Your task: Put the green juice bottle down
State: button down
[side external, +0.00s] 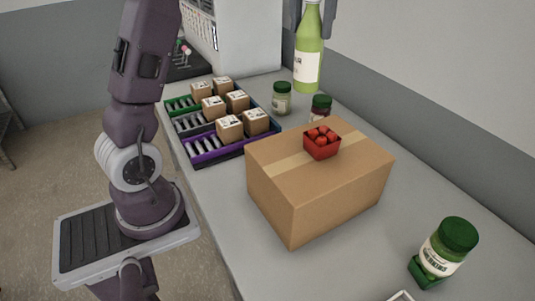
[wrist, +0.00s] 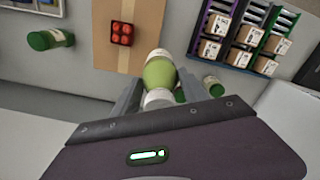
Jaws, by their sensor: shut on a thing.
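The green juice bottle (side external: 309,62) is upright at the back of the table in the side view, a tall light-green bottle with a white label. My gripper (side external: 314,8) is shut on its neck at the top edge of that view. Whether the bottle's base touches the table is hard to tell. In the wrist view the bottle (wrist: 158,74) is seen from above, its pale cap towards me, between the two fingers of my gripper (wrist: 157,95).
A cardboard box (side external: 325,190) carries a red punnet (side external: 322,146). Green-lidded jars stand behind it (side external: 282,98), (side external: 320,108) and at front right (side external: 444,250). Coloured racks (side external: 205,155) hold several small cartons at left. Table right of the box is mostly clear.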

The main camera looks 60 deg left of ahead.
jog(key=s+d+f+m, duration=0.2)
jog(key=s+d+m, duration=1.2)
jog(key=s+d, duration=0.7)
notch_tip(320, 180, down, 22)
jog(key=shift+r, duration=0.25)
jog(key=shift+s+f, duration=0.1)
jog(key=shift+f, duration=0.05)
jog(key=c, duration=0.6)
grip_release()
